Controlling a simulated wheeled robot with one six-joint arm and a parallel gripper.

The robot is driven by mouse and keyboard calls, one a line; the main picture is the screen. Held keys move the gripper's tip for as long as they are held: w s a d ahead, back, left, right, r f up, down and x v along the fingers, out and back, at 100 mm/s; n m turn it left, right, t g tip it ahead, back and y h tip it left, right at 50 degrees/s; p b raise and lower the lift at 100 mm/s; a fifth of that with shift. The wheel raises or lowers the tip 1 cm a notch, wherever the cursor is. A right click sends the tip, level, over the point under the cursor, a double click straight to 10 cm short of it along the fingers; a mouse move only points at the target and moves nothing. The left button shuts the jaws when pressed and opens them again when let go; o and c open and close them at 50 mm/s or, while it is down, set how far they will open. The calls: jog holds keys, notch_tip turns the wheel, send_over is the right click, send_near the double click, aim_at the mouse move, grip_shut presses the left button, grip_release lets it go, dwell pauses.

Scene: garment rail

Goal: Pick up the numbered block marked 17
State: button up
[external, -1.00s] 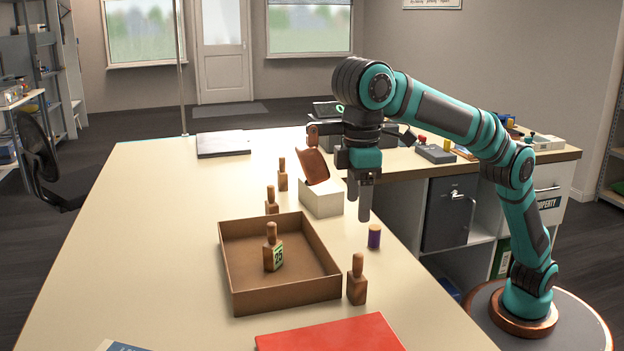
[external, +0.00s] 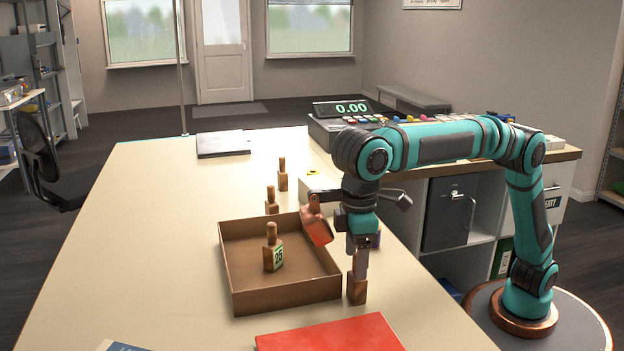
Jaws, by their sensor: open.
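Several wooden blocks with knob handles stand on the bench. One block (external: 357,289) stands upright just right of the cardboard tray, its number not visible. My gripper (external: 360,268) is open and pointing down at this block's knob, which it mostly covers; I cannot tell whether the fingers touch it. Another block (external: 274,256) stands in the tray with a green label that seems to read 25 or 26. Two more blocks, one near the tray's back edge (external: 271,203) and one farther back (external: 282,176), show no readable number. No 17 is legible.
The open cardboard tray (external: 281,302) lies close left of my gripper. A red folder (external: 330,336) lies in front, a pale box (external: 318,190) behind my wrist, and a dark closed laptop-like item (external: 223,144) at the back. The bench's left side is clear.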

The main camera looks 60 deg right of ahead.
jog(key=shift+s+a+f, duration=0.1)
jog(key=shift+s+f, duration=0.05)
jog(key=shift+f, duration=1)
jog(key=shift+s+f, duration=0.1)
jog(key=shift+f, duration=1)
jog(key=c, duration=1.3)
jog(key=shift+o, duration=0.2)
jog(key=shift+r, duration=0.15)
